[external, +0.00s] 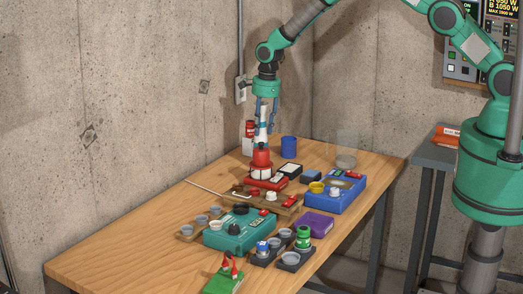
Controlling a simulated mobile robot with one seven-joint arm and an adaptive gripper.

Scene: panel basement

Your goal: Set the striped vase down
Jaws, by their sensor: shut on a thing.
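My gripper (264,121) points straight down over the far part of the wooden table. It is shut on a slim, upright, light piece with dark bands, which I take to be the striped vase (262,136). Its lower end lines up with a red rounded body with a white band (262,158) just below. I cannot tell whether that body is part of the vase or a separate thing behind or under it. The fingers hide part of the vase, and its contact below is too small to make out.
The wooden table (130,245) is clear at the near left. Around the gripper stand a blue cup (289,147), a red-and-white container (249,142), a blue case (335,195), a teal case (240,232) and a purple box (313,224). A concrete wall (130,90) rises behind.

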